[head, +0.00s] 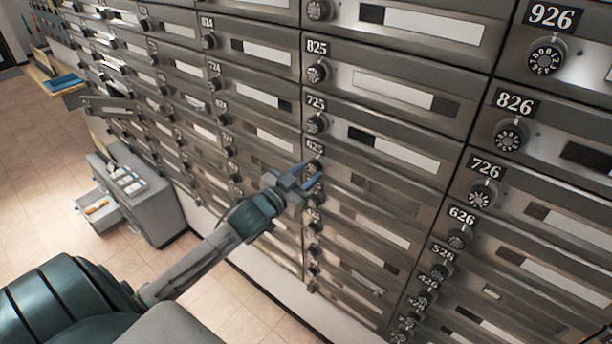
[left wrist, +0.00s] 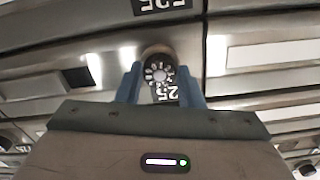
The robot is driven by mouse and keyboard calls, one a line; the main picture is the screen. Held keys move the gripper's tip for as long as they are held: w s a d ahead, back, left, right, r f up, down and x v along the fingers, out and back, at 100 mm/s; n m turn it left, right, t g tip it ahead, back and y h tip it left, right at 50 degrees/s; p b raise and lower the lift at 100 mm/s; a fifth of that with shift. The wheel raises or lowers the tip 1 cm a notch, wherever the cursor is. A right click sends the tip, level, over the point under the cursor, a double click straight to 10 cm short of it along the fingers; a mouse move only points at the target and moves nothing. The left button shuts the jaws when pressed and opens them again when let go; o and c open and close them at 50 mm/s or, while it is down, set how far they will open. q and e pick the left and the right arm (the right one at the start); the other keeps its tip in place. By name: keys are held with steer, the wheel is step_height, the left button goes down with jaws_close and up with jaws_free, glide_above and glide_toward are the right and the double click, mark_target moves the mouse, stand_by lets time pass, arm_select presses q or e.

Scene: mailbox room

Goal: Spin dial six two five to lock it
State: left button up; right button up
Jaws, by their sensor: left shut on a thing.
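The 625 mailbox shows in the head view with its black number plate (head: 314,147) above a small round dial. My left gripper (head: 311,174) reaches in from the left, and its blue fingers cover part of that dial. In the left wrist view the dark dial (left wrist: 159,72) with pale marks sits between the two blue fingers (left wrist: 160,85), which are shut on it. Part of the plate, upside down and ending in 25, shows just below the dial there. The dial's exact setting is too small to read. My right gripper is not in view.
Rows of metal mailboxes with similar dials fill the wall, including 725 (head: 316,122) just above and 626 (head: 457,239) to the right. A grey cabinet (head: 150,205) with an open drawer (head: 98,209) stands at left. One mailbox door (head: 108,106) juts out behind it. Tiled floor is clear at left.

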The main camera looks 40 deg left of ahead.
arm_select(q)
steer(key=m+b, duration=0.1)
steer(key=m, duration=0.2)
steer(key=shift+f+m, duration=0.1)
steer(key=shift+m, duration=0.3)
steer(key=m+b, duration=0.1)
steer(key=m, duration=0.2)
steer(key=shift+a+m, duration=0.1)
steer(key=shift+m, duration=0.2)
steer(key=m+b, duration=0.1)
steer(key=m, duration=0.3)
steer(key=shift+m, duration=0.3)
steer(key=m+b, duration=0.1)
steer(key=m, duration=0.2)
steer(key=shift+m+b, duration=0.3)
steer(key=shift+b, duration=0.1)
steer(key=m+b, duration=0.1)
steer(key=m, duration=0.2)
steer(key=shift+m, duration=0.3)
steer(key=m, duration=0.1)
steer(key=m+b, duration=0.1)
steer(key=m, duration=0.1)
steer(key=m+b, duration=0.1)
steer(key=shift+r, duration=0.25)
steer(key=m+b, duration=0.1)
steer(key=m, duration=0.4)
steer(key=shift+r+m+b, duration=0.1)
steer(key=shift+m+b, duration=0.55)
steer(key=shift+m, duration=1.15)
